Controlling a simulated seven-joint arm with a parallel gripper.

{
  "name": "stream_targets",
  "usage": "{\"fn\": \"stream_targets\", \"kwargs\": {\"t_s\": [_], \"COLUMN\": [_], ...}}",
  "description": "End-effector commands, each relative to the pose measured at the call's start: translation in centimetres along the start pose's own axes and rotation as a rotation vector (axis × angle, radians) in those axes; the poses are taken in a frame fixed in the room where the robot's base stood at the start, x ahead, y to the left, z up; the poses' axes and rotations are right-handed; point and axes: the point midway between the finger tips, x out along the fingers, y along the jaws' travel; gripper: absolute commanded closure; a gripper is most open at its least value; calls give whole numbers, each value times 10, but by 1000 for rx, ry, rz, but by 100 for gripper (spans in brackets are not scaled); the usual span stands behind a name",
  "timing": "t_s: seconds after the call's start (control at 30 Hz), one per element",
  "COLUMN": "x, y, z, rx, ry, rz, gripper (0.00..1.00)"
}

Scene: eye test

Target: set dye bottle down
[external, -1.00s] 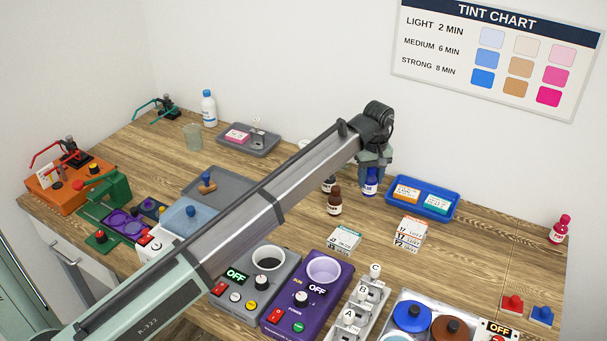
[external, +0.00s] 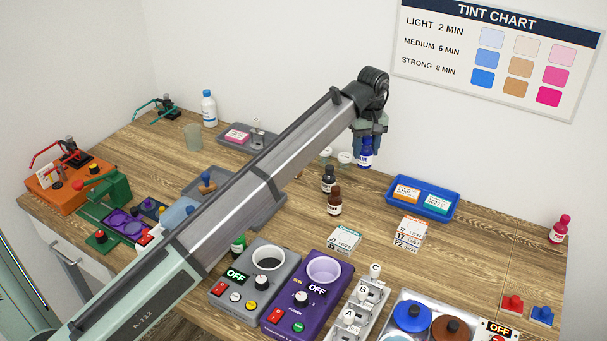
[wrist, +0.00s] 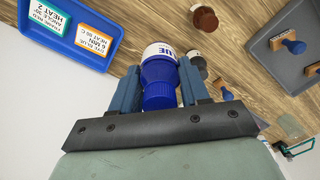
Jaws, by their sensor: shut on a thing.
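The dye bottle is blue with a white label; it shows in the external view (external: 366,154) and in the wrist view (wrist: 159,80), where part of the word BLUE is readable. My gripper (external: 367,146) is shut on it, with one blue-grey finger on each side in the wrist view (wrist: 160,88). The bottle hangs roughly upright below my gripper and looks clear of the wooden bench (external: 460,240). The exact gap under it is hard to judge.
A dark bottle (external: 328,180) and a brown bottle (external: 334,203) stand to the left and nearer the camera. A blue tray (external: 422,213) with two labelled boxes lies to the right. Bare bench lies between the bottles and the tray.

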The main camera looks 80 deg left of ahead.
Motion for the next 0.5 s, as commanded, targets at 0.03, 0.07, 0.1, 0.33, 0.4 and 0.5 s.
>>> {"fn": "stream_targets", "kwargs": {"t_s": [0.03, 0.07, 0.1, 0.33, 0.4, 0.5], "x": [0, 0, 0, 1, 1, 1], "y": [-6, -9, -14, -58, -77, -104], "z": [-10, -17, -25, -94, -118, -152], "rx": [-2, -4, -3, -8, -9, -8], "ry": [0, 0, 0, 0, 0, 0], "rz": [1, 1, 1, 2, 2, 2], "gripper": [89, 89, 89, 89, 89, 89]}}
